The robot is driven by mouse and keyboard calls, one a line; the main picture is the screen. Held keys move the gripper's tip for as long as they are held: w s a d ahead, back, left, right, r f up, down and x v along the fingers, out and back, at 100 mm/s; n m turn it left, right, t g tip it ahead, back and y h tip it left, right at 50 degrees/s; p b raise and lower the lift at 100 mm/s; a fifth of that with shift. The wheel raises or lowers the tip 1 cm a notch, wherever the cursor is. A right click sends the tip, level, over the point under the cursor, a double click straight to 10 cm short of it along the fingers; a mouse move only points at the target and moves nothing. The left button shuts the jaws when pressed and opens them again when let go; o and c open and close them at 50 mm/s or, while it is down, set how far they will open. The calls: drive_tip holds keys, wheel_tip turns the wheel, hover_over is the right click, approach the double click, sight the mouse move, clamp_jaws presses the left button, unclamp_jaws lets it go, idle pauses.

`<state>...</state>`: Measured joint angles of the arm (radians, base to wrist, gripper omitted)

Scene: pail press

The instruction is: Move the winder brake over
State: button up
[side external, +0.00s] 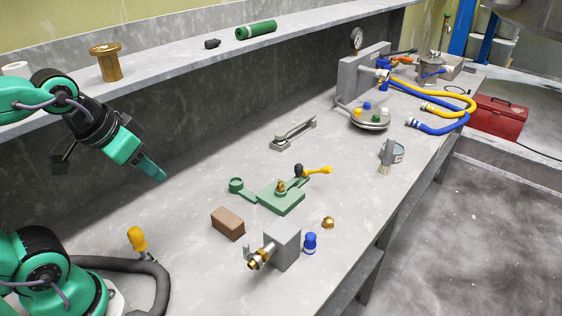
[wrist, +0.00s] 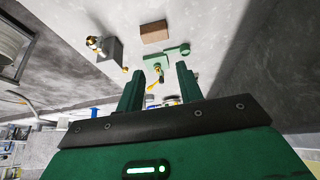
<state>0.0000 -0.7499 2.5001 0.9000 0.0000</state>
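A green winder base (side external: 280,198) lies on the workbench, with a brass fitting on top and a round-ended arm reaching left. I take a yellow lever with a dark knob (side external: 318,171) at its far side to be the winder brake. In the wrist view the green base (wrist: 157,62) shows between my fingers, with the yellow lever (wrist: 154,83) below it, partly close to the finger line. My gripper (side external: 158,176) hangs above the bench, left of and well apart from the winder. Its two fingers (wrist: 160,72) are spread and empty.
A brown block (side external: 228,223) and a grey valve block (side external: 282,244) stand in front of the winder, with a blue cap (side external: 310,243) beside it. A grey bracket (side external: 293,133) lies behind. The shelf (side external: 150,75) overhangs the back.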

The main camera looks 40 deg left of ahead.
drive_tip(key=shift+c, duration=0.4)
drive_tip(key=w+d+r+m+g, duration=0.1)
drive_tip(key=w+r+m, duration=0.2)
drive_tip(key=w, duration=0.6)
drive_tip(key=w+d+r+m+g, duration=0.1)
drive_tip(key=w+d+r+m, duration=0.15)
drive_tip(key=w, duration=0.55)
drive_tip(key=w+d+r+m+g, duration=0.1)
drive_tip(key=w+r+m, duration=0.2)
drive_tip(key=w, duration=0.6)
drive_tip(key=w+d+f+m+g, duration=0.1)
drive_tip(key=w+d+f+m, duration=0.15)
drive_tip(key=w, duration=0.35)
drive_tip(key=w+d+f+m, duration=0.1)
drive_tip(key=w+f+m, duration=0.1)
drive_tip(key=w+f, duration=0.3)
drive_tip(key=shift+w+d+f+m+g, duration=0.25)
drive_tip(key=shift+w+d+f+m, duration=0.55)
drive_tip(key=shift+f, duration=1.15)
drive_tip(key=shift+w+d+f+m+g, duration=0.4)
drive_tip(key=shift+w+f+m, duration=0.65)
drive_tip(key=shift+f, duration=0.85)
drive_tip(key=shift+w+d+f+m+g, duration=0.15)
drive_tip(key=shift+w+d+f+m, duration=0.55)
drive_tip(key=shift+w+f, duration=0.9)
drive_tip(key=shift+s+f, duration=0.4)
drive_tip(key=shift+f, duration=0.15)
